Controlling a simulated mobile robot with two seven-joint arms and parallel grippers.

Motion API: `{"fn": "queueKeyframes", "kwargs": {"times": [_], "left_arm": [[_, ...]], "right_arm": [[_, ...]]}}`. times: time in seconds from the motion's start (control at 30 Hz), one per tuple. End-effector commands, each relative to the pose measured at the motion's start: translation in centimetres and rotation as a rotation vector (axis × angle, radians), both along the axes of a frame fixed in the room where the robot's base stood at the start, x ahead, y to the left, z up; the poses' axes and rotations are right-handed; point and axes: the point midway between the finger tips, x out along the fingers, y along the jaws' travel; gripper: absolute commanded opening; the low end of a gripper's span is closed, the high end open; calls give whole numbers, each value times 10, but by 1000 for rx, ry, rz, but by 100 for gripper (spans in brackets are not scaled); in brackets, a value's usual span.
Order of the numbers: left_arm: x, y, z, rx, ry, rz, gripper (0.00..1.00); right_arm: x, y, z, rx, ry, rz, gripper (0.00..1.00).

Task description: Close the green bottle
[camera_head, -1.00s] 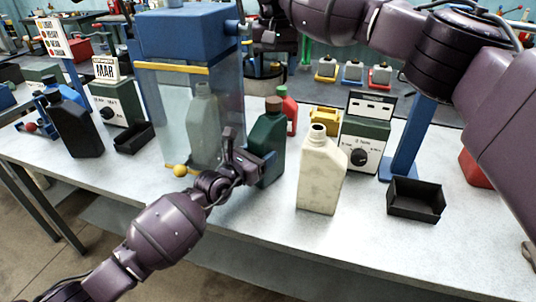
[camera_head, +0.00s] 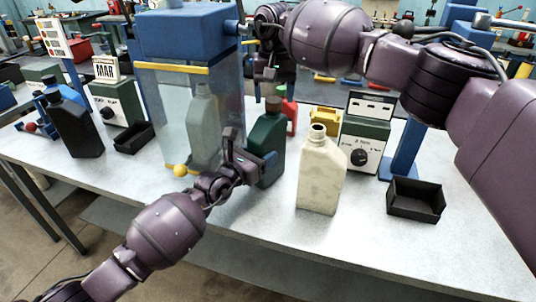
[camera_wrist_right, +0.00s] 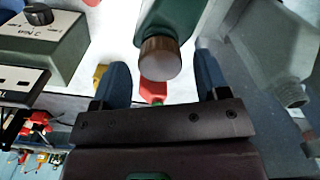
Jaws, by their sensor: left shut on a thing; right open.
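The dark green bottle (camera_head: 267,150) stands upright on the table, with a brown cap (camera_head: 273,103) on its neck. My left gripper (camera_head: 250,165) is shut on the bottle's body from the left side. My right gripper (camera_head: 270,76) is open above the cap in the head view. In the right wrist view the cap (camera_wrist_right: 160,58) and the green bottle (camera_wrist_right: 171,18) show between the spread blue fingers of the right gripper (camera_wrist_right: 163,76). The fingers do not appear to touch the cap. I cannot tell how tightly the cap sits.
A cream open-necked bottle (camera_head: 321,175) stands right of the green one. A red bottle (camera_head: 288,112) is close behind. A clear blue-topped case (camera_head: 168,120) with a grey-green bottle is on the left. A black tray (camera_head: 415,200) lies at right. The front table strip is clear.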

Motion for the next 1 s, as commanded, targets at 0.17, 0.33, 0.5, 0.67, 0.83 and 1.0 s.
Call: {"fn": "queueKeyframes", "kwargs": {"times": [0.17, 0.33, 0.5, 0.67, 0.83, 1.0], "left_arm": [[0, 0, 0, 1, 1, 1, 0], [0, 0, 0, 1, 1, 1, 0], [0, 0, 0, 1, 1, 1, 0], [0, 0, 0, 1, 1, 1, 0], [0, 0, 0, 1, 1, 1, 0], [0, 0, 0, 1, 1, 1, 0]], "right_arm": [[0, 0, -12, 0, 0, 0, 68], [0, 0, -14, 0, -1, 0, 68], [0, 0, -14, 0, -1, 0, 68], [0, 0, -14, 0, -1, 0, 45], [0, 0, -14, 0, -1, 0, 19], [0, 0, -14, 0, -1, -3, 18]]}}
